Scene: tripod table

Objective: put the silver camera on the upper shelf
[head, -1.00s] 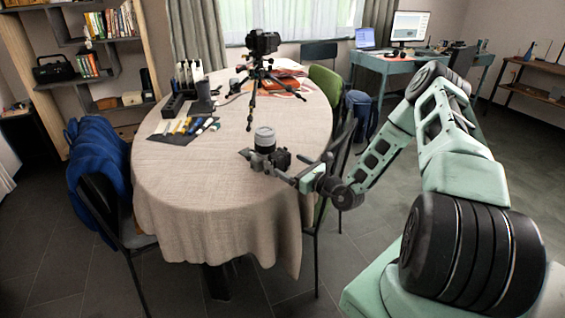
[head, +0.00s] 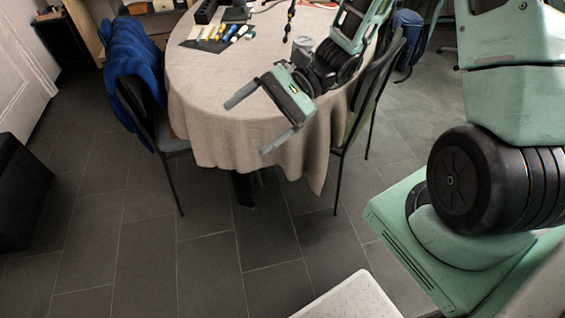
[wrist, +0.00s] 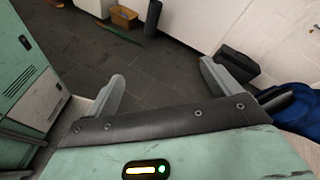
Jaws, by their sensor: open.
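My gripper (head: 247,127) is open and empty, out over the front edge of the round table, with its fingers pointing to the left. In the wrist view both fingers (wrist: 161,72) are spread, with nothing between them but floor beyond. The silver top of what looks like the camera (head: 302,42) shows on the table behind my gripper. Its lower part is hidden by my wrist, and I cannot tell if they touch. The upper shelf is out of view; only a low part of the shelf unit (head: 160,22) shows at the top left.
The round table (head: 205,85) has a beige cloth, with markers (head: 222,32) on a dark mat. A chair with a blue jacket (head: 140,60) stands left, another chair (head: 375,85) right. A black box (head: 20,190) stands far left.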

